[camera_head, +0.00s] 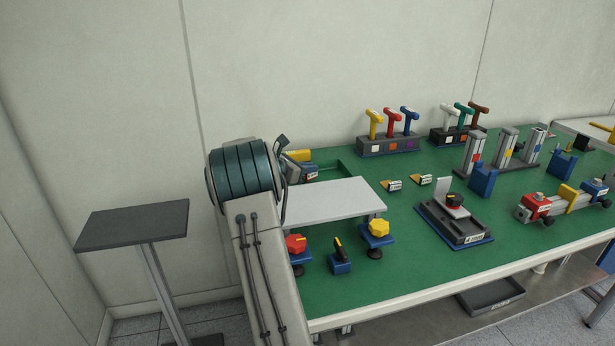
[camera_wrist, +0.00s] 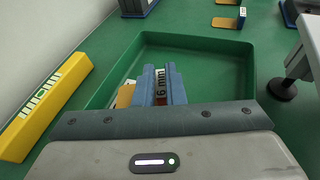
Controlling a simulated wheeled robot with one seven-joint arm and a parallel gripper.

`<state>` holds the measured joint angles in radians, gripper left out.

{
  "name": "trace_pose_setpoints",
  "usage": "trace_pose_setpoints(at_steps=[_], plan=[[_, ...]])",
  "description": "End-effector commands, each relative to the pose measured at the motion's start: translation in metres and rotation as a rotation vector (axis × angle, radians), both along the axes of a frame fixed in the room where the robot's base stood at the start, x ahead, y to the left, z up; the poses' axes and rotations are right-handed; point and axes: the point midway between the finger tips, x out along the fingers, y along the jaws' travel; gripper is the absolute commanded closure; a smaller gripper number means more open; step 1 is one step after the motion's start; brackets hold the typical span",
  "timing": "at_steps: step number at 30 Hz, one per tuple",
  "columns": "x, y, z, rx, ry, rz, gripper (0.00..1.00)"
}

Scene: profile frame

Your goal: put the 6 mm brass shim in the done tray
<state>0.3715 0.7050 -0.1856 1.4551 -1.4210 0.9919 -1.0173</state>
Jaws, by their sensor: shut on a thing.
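Most of the shim is hidden by the fingers. They are over the inside of a shallow green tray (camera_wrist: 205,44); I cannot tell whether the shim touches its floor. Another brass-coloured piece with a white label (camera_wrist: 125,94) shows in the tray, left of the fingers. In the head view the green tray (camera_head: 346,168) lies behind a white raised plate, and my arm covers much of the gripper. No tray name is readable.
A yellow block (camera_wrist: 44,108) lies left of the tray. The white raised plate (camera_head: 330,200) stands close in front. Two brass shims (camera_head: 390,185) (camera_head: 420,180) stand on the green bench to the right. A dark tray (camera_head: 490,296) sits on the lower shelf.

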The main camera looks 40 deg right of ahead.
Motion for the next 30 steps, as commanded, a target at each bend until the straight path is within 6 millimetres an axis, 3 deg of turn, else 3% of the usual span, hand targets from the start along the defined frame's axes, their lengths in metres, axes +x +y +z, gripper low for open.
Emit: trace_pose_setpoints(at_steps=[4, 16, 17, 18, 19, 30], plan=[[-0.001, 0.000, -0.023, 0.001, 0.003, 0.000, 1.00], [0.000, 0.000, -0.028, 0.000, 0.001, 0.000, 1.00], [0.000, 0.000, -0.027, 0.000, 0.001, 0.000, 0.82], [0.000, 0.000, -0.027, 0.000, 0.001, 0.000, 0.71], [0.000, 0.000, -0.027, 0.001, 0.001, 0.000, 0.68], [0.001, 0.005, -0.021, 0.002, 0.000, 0.003, 0.68]])
